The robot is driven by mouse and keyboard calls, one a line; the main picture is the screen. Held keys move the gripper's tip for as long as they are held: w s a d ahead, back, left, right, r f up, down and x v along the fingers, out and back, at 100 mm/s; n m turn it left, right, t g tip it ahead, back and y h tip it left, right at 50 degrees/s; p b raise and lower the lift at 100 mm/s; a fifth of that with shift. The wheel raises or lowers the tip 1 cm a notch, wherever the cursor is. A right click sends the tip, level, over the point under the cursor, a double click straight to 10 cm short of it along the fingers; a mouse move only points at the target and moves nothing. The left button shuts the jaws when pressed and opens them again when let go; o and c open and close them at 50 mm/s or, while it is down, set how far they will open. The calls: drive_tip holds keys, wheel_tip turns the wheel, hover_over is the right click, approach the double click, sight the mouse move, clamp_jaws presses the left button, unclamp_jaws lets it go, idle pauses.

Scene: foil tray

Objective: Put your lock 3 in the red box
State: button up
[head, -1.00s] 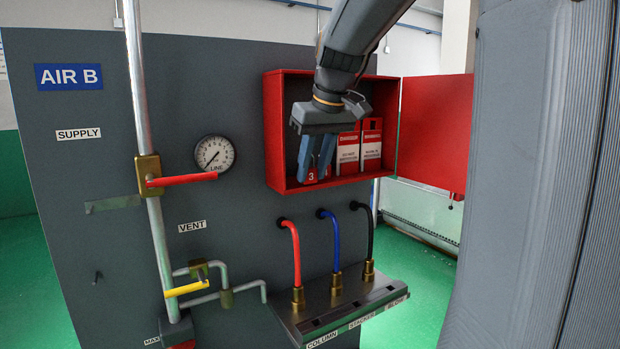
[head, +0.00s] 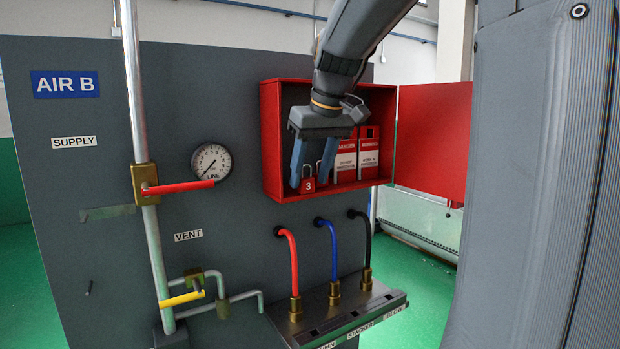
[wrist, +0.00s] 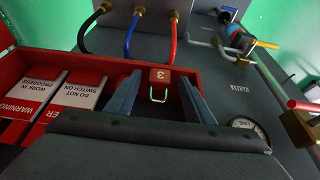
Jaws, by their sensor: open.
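Lock 3 (head: 308,186) is a small red padlock with a white "3" and a pale shackle. It stands on the floor of the open red box (head: 270,150), near the box's left wall. My gripper (head: 311,184) is inside the box with its blue fingers pointing down. The fingers are spread apart, one on each side of the lock. In the wrist view lock 3 (wrist: 160,77) shows upside down between the two fingers (wrist: 158,98), with visible gaps on both sides. The gripper holds nothing.
Danger tags (head: 346,158) stand in the box to the right of my gripper. The red door (head: 434,140) hangs open at right. Red, blue and black hoses run below. A pipe with a red-handled valve (head: 146,185) and a gauge (head: 211,161) are at left.

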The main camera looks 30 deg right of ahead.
drive_tip(key=b+v, duration=0.2)
drive_tip(key=v, duration=0.9)
